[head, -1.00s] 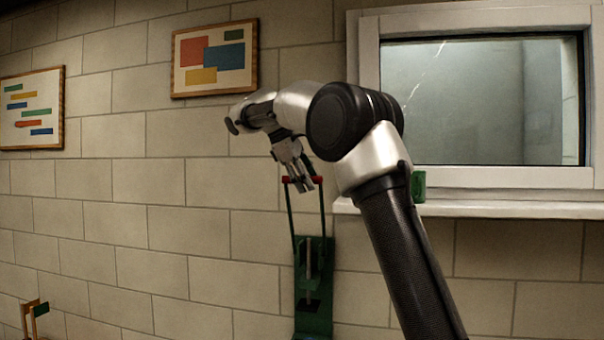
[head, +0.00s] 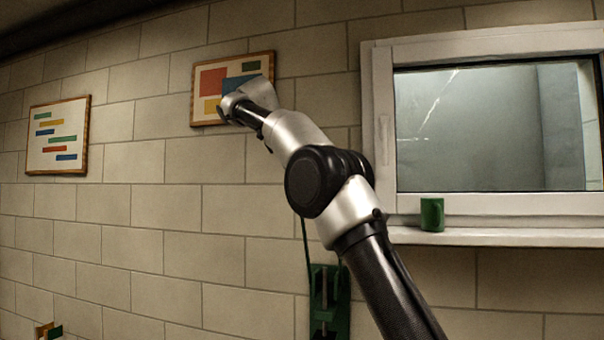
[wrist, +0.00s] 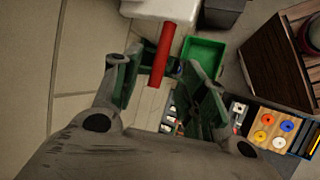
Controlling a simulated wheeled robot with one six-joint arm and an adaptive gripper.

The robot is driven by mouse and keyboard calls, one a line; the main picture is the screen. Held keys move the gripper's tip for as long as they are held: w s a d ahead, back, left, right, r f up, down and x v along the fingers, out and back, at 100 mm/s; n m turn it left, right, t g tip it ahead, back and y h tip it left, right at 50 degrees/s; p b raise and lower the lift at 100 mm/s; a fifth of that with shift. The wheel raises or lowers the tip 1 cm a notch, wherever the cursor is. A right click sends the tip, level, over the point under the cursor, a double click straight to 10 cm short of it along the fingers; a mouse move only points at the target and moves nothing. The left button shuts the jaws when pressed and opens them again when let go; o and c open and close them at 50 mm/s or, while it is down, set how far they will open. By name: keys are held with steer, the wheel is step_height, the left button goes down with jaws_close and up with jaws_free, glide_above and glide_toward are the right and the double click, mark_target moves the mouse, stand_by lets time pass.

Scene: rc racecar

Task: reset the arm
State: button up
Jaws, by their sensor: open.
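My arm (head: 300,140) is raised in front of the wall in the head view, its far end overlapping the right wall picture. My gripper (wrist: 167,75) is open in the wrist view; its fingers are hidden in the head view. A red bar (wrist: 162,52) shows between the fingers in the wrist view, and I cannot tell how far beyond them it is. Green parts show close by the fingers.
A green mug (head: 432,214) stands on the window sill (head: 500,237). In the wrist view, a green tray (wrist: 204,52), a wooden box (wrist: 278,65) and a board with coloured rings (wrist: 272,127) lie below.

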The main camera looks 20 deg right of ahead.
stand_by(0.3)
steer(key=s+d+f+m+y, duration=0.1)
steer(key=s+d+f, duration=0.15)
steer(key=s, duration=0.25)
steer(key=s+d+f+m+t+y, duration=0.1)
steer(key=s+d+f, duration=0.15)
steer(key=s, duration=0.25)
steer(key=s+d+f+m+y, duration=0.1)
steer(key=s+d+f, duration=0.1)
steer(key=s+d, duration=0.15)
steer(key=s+f+m+t+y, duration=0.2)
steer(key=s+f+m, duration=0.4)
steer(key=s+f, duration=1.7)
steer(key=shift+a+f+m+y, duration=0.4)
steer(key=shift+f+y, duration=0.2)
steer(key=shift+y, duration=0.2)
